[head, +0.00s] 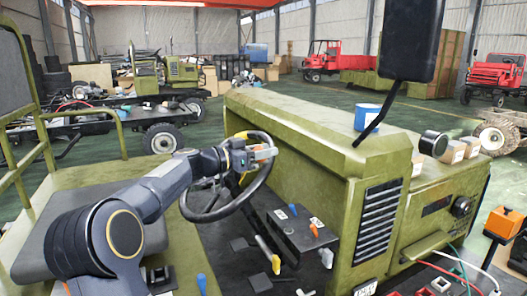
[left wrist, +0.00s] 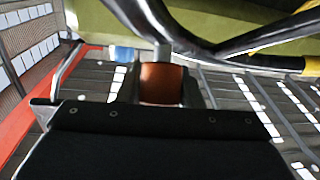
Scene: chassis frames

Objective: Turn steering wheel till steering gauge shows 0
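The steering wheel (head: 214,217) stands tilted in front of the green hood in the head view. Its rim is black, with a yellow stretch at the top. My left gripper (head: 263,154) is at the upper right of the rim and overlaps it in the picture. Whether its fingers are closed around the rim is hidden. The left wrist view shows dark wheel bars (left wrist: 270,36) across the top, with yellow parts at the right. A dark round dial (head: 461,207) sits on the side panel; I cannot tell whether it is the steering gauge, and no reading is legible. My right gripper is not in view.
Levers with blue, orange and yellow handles (head: 313,229) stand below and right of the wheel. A black mirror (head: 412,38) rises over the hood (head: 300,125). A blue can (head: 367,117) and small boxes (head: 453,152) sit on top. A dark seat (head: 45,240) is at the left.

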